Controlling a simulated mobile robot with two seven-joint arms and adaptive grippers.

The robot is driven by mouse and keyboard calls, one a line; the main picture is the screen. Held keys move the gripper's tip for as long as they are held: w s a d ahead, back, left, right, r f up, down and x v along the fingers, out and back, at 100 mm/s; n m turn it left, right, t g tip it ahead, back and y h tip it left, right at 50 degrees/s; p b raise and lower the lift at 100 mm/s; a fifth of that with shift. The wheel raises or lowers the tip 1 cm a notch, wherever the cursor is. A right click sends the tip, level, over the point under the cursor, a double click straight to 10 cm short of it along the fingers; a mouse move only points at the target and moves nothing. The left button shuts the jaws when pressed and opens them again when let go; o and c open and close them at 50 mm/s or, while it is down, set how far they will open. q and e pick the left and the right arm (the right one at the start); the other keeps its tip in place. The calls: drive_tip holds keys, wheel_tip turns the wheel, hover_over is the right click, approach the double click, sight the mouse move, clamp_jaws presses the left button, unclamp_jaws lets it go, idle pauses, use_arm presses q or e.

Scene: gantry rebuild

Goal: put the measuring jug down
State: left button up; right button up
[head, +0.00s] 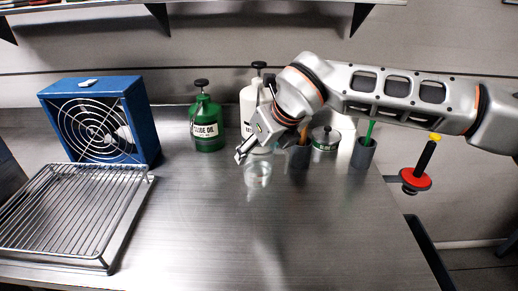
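The measuring jug (258,174) is a small clear vessel near the middle of the steel worktop (300,230). It shows upright. My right gripper (243,154) reaches in from the right, and its fingertips point down and left at the jug's upper left edge. Whether the fingers touch or grip the jug cannot be told, nor whether the jug's base rests on the worktop. My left gripper is not in view.
A blue fan (140,118) and a wire rack on a tray (110,236) stand at left. A green oil can (207,139) and white pump bottle (248,104) stand behind the jug. Dark cups (363,154) stand to the right. The front worktop is clear.

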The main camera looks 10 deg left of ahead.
drive_tip(key=o, duration=0.3)
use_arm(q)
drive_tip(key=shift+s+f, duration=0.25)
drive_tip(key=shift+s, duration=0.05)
use_arm(e)
drive_tip(key=shift+s+d+r, duration=0.1)
drive_tip(key=shift+r, duration=0.25)
use_arm(q)
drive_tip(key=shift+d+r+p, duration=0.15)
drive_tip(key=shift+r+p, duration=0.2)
drive_tip(key=shift+p, duration=0.1)
use_arm(e)
drive_tip(key=v, duration=1.1)
drive_tip(key=shift+s+r, duration=0.1)
drive_tip(key=shift+r, duration=0.1)
